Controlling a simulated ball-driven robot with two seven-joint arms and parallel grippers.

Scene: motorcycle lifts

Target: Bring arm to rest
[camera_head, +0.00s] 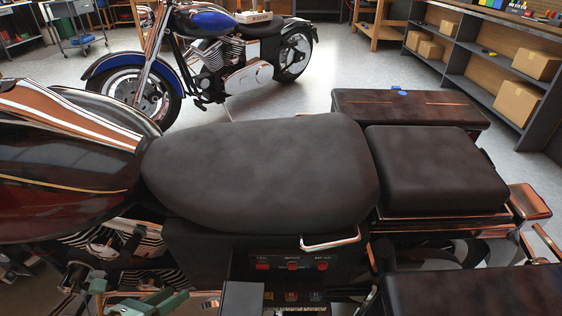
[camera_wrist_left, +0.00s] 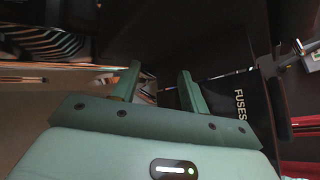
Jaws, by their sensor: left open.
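My left gripper (camera_head: 130,296) shows at the bottom left of the head view, low beside the near motorcycle's engine. Its green fingers are open, with a clear gap between them in the left wrist view (camera_wrist_left: 160,78), and nothing is held. A dark panel lettered FUSES (camera_wrist_left: 241,104) is just right of the fingers there. The near motorcycle's long dark seat (camera_head: 265,165) fills the middle of the head view. Below it is a side panel with red switches (camera_head: 292,265). My right gripper is not in view.
The dark red tank (camera_head: 65,160) is at left, and a rear seat pad (camera_head: 430,165) and saddlebags (camera_head: 410,108) are at right. A blue motorcycle (camera_head: 205,65) stands behind on open floor. Shelves with cardboard boxes (camera_head: 525,100) line the right side.

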